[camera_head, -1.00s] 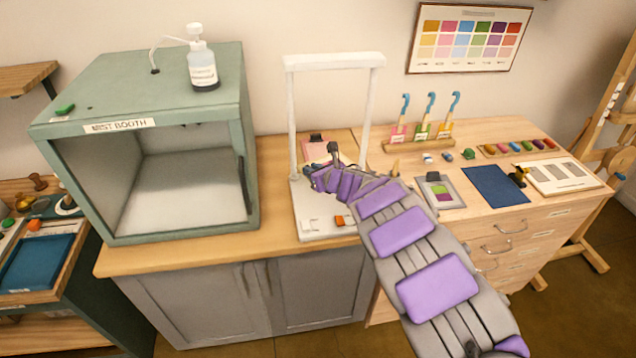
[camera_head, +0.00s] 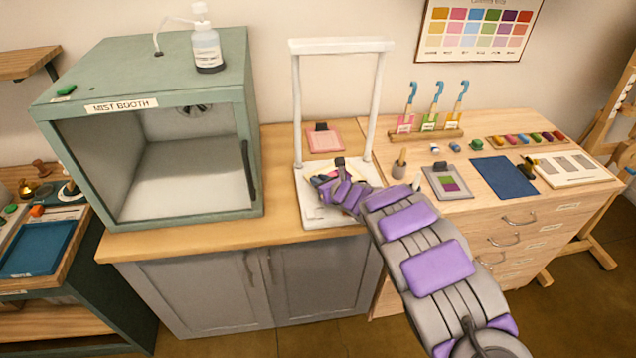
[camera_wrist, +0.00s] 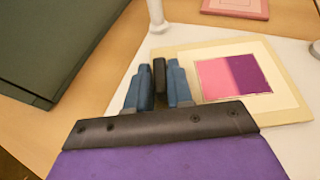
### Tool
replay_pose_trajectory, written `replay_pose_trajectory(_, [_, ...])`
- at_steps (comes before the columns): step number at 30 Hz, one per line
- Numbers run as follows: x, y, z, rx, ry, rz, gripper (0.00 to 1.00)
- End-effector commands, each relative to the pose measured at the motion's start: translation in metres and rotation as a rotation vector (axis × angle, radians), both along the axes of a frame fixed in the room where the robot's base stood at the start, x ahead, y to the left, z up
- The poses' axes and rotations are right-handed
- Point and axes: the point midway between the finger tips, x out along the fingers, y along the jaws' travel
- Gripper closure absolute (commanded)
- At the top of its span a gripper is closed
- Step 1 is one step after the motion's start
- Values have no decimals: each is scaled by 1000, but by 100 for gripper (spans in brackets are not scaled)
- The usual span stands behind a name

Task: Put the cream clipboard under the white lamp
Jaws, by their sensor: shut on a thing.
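The cream clipboard (camera_wrist: 183,57) carries a card that is pink on one side and purple on the other. In the wrist view it lies flat on or just above the white base of the lamp; I cannot tell if it touches. My gripper (camera_wrist: 159,84) is shut on the black clip at the clipboard's edge, with a blue finger on each side. In the head view my gripper (camera_head: 330,184) is between the posts' front and the base's near edge, hiding most of the clipboard. The white lamp (camera_head: 341,46) is an upright frame with a top bar, two posts and a flat base.
A pink clipboard (camera_head: 324,141) lies behind the lamp. The green mist booth (camera_head: 180,102) stands close on the left, with a bottle (camera_head: 207,50) on top.

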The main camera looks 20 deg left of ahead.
Motion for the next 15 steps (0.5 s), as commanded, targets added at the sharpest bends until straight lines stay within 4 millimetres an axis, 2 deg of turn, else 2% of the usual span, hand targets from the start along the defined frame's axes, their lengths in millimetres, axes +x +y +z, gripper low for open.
replay_pose_trajectory(1, [1,-6,-4,-6,7,-8,100])
replay_pose_trajectory(2, [1,-6,-4,-6,7,-8,76])
replay_pose_trajectory(6, [0,2,-5,-9,4,-5,63])
replay_pose_trajectory(9, [0,8,-6,-13,2,-3,53])
replay_pose_trajectory(15, [0,11,-7,-16,1,-5,53])
